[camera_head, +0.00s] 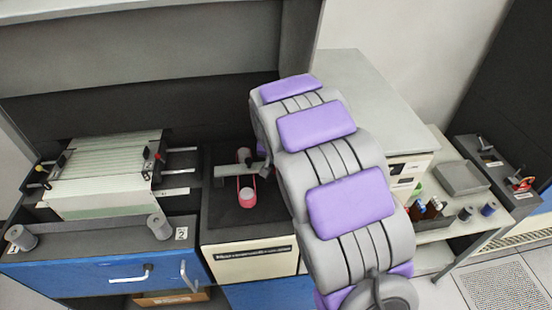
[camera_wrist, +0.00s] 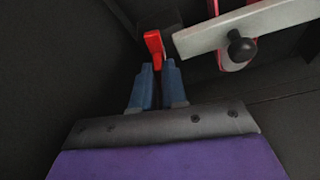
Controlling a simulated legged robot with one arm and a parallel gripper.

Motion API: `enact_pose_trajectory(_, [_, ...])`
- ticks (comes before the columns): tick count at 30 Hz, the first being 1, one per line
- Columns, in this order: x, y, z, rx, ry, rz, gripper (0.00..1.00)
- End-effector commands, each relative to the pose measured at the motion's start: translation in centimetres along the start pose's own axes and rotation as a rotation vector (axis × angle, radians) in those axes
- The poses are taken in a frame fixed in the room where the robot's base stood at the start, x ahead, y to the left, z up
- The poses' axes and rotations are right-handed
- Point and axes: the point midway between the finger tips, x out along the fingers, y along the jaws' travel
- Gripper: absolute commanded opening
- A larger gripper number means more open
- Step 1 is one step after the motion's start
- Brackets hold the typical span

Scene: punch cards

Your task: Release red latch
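The red latch (camera_wrist: 153,42) is a small red piece against a dark surface, near the top middle of the wrist view. The two blue-grey fingers of my gripper (camera_wrist: 159,70) point at it, a narrow gap apart. The latch's lower end shows at this gap, between the fingertips. I cannot tell whether the fingers touch it. In the head view my purple-padded arm reaches over the machine (camera_head: 255,262), and I cannot make out my gripper or the latch.
A grey bar (camera_wrist: 205,36) with a black knob (camera_wrist: 240,47) lies close right of the latch. In the head view, a card tray (camera_head: 105,178) stands left on a blue cabinet (camera_head: 110,275). Several spools and bottles sit on a right-hand shelf. A pinkish-red loop (camera_head: 247,192) sits on the machine.

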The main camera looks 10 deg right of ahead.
Motion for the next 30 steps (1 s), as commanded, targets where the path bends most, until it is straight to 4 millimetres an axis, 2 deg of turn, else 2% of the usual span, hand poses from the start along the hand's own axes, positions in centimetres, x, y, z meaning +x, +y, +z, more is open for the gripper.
enact_pose_trajectory(1, [-0.13,-0.11,-0.2,0.0,0.006,-0.003,0.16])
enact_pose_trajectory(7, [-0.16,0.0,0.04,0.001,0.002,-0.001,0.35])
enact_pose_trajectory(8, [-0.17,0.01,0.06,0.001,0.002,-0.001,0.36])
enact_pose_trajectory(20, [0.03,-0.03,0.23,0.053,-0.002,0.025,0.36])
enact_pose_trajectory(30, [0.2,-0.72,-0.01,0.342,0.002,0.143,0.36])
